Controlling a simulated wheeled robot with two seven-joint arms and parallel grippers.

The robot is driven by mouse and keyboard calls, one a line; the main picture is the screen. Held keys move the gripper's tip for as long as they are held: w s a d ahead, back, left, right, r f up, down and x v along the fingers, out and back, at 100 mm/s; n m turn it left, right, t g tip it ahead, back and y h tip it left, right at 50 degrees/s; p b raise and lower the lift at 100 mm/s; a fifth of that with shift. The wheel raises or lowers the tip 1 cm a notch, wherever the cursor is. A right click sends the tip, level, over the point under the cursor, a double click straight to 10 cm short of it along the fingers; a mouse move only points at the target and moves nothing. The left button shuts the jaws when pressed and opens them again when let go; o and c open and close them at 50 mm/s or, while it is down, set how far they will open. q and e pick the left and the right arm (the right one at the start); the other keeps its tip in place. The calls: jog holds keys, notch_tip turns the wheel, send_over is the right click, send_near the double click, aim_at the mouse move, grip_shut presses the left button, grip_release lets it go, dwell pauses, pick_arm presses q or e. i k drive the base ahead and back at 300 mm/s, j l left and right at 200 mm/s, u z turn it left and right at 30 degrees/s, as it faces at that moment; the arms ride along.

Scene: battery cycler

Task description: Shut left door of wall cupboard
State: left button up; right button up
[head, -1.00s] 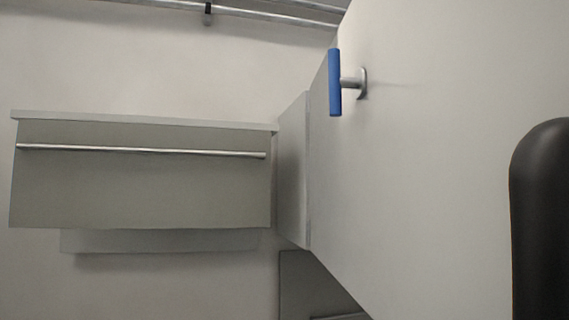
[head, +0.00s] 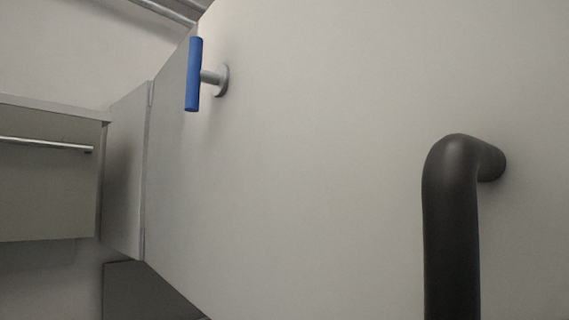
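A large pale grey panel (head: 320,160) fills most of the head view, very close to me. A blue T-shaped handle (head: 193,75) on a short metal stem sits near its upper left. A thick black bent bar handle (head: 452,230) stands out from the panel at the lower right, and its lower end is cut off by the picture. I cannot tell whether this panel is the left door of the wall cupboard. The cupboard's state cannot be made out. Neither of my grippers is in view.
A grey-green cabinet front (head: 45,185) with a thin metal rail (head: 45,144) is on the wall at the left, cut off by the picture edge. A narrow grey side panel (head: 126,175) lies between it and the large panel. Metal pipes (head: 170,10) run above.

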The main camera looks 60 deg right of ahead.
aim_at(356, 159)
jog(key=z, duration=1.4)
jog(key=k+j, duration=0.15)
jog(key=k+z, duration=0.05)
jog(key=k, duration=0.05)
